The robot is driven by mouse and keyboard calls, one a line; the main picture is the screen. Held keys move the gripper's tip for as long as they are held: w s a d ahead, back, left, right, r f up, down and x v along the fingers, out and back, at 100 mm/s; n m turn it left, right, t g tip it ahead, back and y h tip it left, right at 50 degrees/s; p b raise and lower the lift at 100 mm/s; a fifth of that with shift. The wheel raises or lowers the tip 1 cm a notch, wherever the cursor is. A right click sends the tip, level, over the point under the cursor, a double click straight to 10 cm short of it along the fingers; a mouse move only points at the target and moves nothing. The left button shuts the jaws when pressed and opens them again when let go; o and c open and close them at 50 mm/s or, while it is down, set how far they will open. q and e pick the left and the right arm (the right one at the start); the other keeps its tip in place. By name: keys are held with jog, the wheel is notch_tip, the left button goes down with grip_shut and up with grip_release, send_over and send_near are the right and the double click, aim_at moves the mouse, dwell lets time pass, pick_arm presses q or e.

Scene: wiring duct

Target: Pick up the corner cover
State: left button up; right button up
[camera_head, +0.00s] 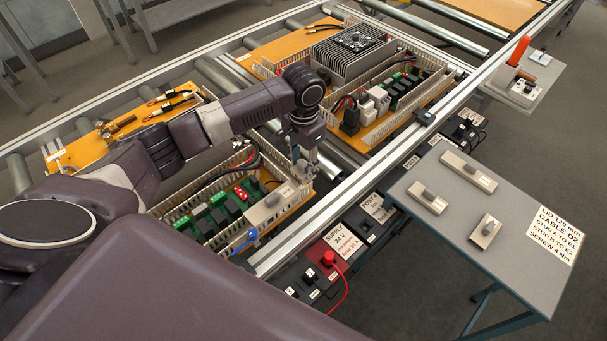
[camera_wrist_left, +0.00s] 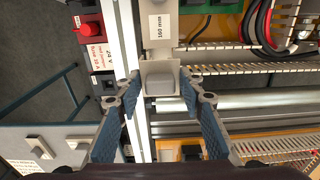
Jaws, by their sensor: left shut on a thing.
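My left gripper (camera_head: 304,168) is over the near right corner of the nearer orange panel (camera_head: 298,207). The cover is at the end of a beige strip labelled 160 mm (camera_wrist_left: 160,28); I cannot tell whether the two touch or whether the cover is raised. In the head view the gripper largely hides the cover. My right gripper is not in view.
Several beige pieces with grey knobs lie on the grey side table (camera_head: 415,208). A metal rail (camera_head: 318,212) runs close beside the gripper. A second orange panel (camera_head: 372,138) with slotted ducts lies beyond it. A red cable (camera_head: 346,285) hangs in front.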

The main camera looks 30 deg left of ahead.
pick_arm(q)
notch_tip(320, 180, up, 15)
jog(key=b, duration=0.1)
jog(key=shift+f+b, duration=0.15)
jog(key=shift+b, duration=0.15)
notch_tip(320, 180, up, 6)
jog(key=p, duration=0.9)
send_over(304, 162)
jog(key=shift+s, duration=0.15)
dwell(1.1)
jog(key=shift+f, duration=0.1)
